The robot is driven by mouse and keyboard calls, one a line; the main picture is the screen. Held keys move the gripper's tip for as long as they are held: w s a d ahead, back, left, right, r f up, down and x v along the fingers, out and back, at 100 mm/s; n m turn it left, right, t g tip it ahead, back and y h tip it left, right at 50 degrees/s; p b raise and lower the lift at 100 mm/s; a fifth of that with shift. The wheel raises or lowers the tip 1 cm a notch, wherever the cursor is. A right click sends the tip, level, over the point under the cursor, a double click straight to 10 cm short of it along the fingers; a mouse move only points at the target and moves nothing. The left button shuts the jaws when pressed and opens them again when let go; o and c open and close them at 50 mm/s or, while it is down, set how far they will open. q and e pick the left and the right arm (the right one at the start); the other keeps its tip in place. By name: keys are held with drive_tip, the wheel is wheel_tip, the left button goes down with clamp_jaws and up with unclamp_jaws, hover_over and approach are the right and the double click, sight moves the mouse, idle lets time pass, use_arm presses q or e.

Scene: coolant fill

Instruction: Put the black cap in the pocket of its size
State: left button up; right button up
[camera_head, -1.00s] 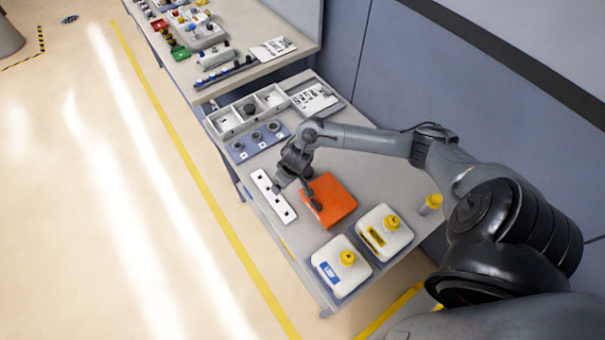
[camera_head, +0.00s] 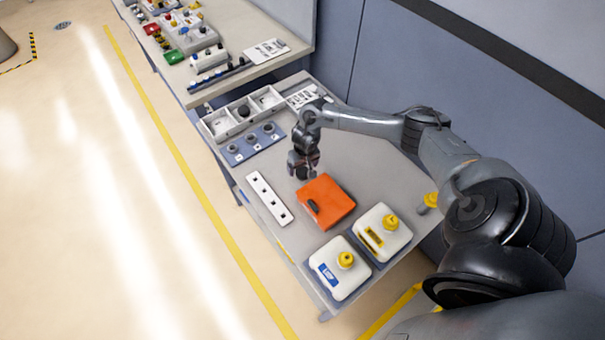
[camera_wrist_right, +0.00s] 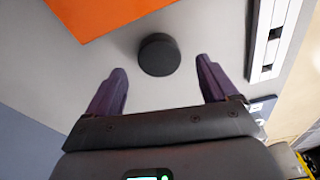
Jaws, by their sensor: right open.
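A black round cap (camera_wrist_right: 159,54) lies on the grey table beside the orange box, between and just ahead of my right gripper's fingertips in the wrist view. My right gripper (camera_wrist_right: 160,75) is open and empty, with the cap apart from both fingers. In the head view the right gripper (camera_head: 303,172) hangs over the table behind the orange box and mostly hides the cap. A blue-grey panel (camera_head: 238,157) with three round dark-rimmed pockets lies behind the gripper to the left. My left gripper is not in view.
The orange box (camera_head: 338,200) carries a dark handle-like part. A white strip (camera_head: 262,190) with several dark square holes lies to its left. Two white jugs (camera_head: 338,278) with yellow caps stand in front. A white divided tray (camera_head: 219,127) holding a dark round piece stands behind the panel.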

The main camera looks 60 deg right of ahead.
sight(302, 172)
wheel_tip(302, 172, down, 4)
drive_tip(key=shift+f+b, duration=0.1)
drive_tip(key=shift+b, duration=0.2)
drive_tip(key=c, duration=1.1)
